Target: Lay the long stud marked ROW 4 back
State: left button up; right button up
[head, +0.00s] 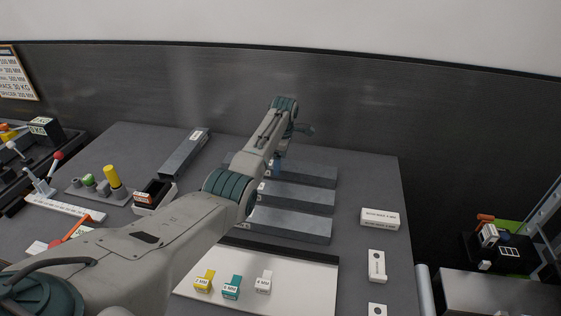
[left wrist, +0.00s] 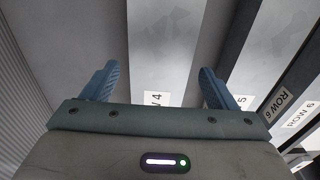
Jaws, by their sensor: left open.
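The long grey stud marked ROW 4 (left wrist: 172,45) shows in the left wrist view, its white label near the front end and only partly readable. In the head view it seems to be the farthest of three parallel studs (head: 312,173), partly hidden by my left arm. My left gripper (left wrist: 159,72) is open, with one blue finger on each side of this stud. My right gripper is not in view.
Two more long studs (head: 305,199) (head: 300,225) lie parallel in front, close to it. Another long block (head: 184,153) lies at an angle to the left. A white board (head: 300,295) with small coloured blocks lies at the front. White labelled blocks (head: 380,219) stand at right.

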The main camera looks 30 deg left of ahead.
aim_at(283, 164)
pick_arm(q)
notch_tip(283, 164, up, 12)
jog(key=b, duration=0.4)
jog(key=shift+d+f, duration=0.25)
jog(key=shift+d, duration=0.05)
jog(key=shift+w, duration=0.1)
